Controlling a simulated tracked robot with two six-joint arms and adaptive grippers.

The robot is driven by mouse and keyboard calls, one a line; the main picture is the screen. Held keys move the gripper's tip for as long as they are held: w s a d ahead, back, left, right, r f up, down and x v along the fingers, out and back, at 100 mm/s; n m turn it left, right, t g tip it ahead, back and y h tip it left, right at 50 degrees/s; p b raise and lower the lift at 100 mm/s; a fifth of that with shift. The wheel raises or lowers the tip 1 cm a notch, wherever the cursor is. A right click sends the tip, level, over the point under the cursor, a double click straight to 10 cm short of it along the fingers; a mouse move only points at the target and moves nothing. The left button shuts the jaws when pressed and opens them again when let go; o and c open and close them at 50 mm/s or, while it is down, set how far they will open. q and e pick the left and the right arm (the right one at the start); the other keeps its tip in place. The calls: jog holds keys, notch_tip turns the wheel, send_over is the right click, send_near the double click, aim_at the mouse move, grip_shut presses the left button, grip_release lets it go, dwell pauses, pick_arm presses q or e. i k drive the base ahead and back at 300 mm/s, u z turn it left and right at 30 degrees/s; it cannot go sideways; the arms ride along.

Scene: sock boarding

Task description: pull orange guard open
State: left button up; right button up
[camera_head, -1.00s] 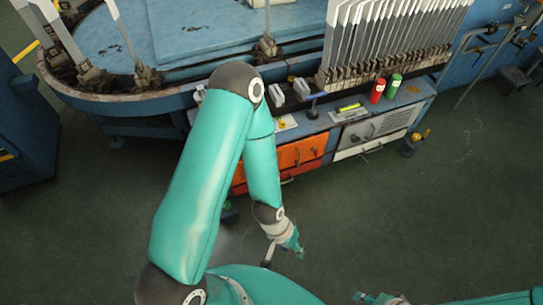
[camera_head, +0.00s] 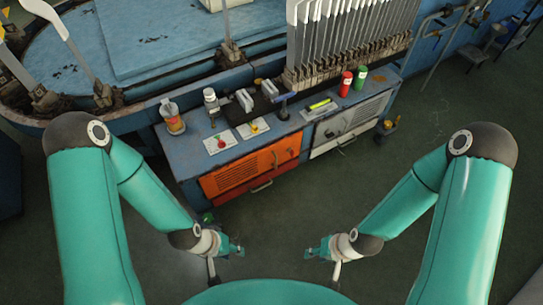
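The orange guard (camera_head: 236,176) is a slatted panel on the front of the blue machine, left of centre. It looks shut, flush with the cabinet front. A bar handle (camera_head: 262,187) shows at its lower edge. My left gripper (camera_head: 238,249) hangs over the floor in front of and below the guard, apart from it. My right gripper (camera_head: 309,252) faces it from the right, also over the floor and clear of the guard. Both look empty, but the fingers are too small to tell open from shut.
A white slatted panel (camera_head: 365,112) with its own handle is right of the guard. The ledge above holds a bottle (camera_head: 172,118), a red can (camera_head: 345,84) and a green can (camera_head: 360,78). A caster (camera_head: 386,127) stands at the machine's right corner.

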aim_at(215, 184)
jog(key=i, duration=0.9)
jog(key=z, duration=0.05)
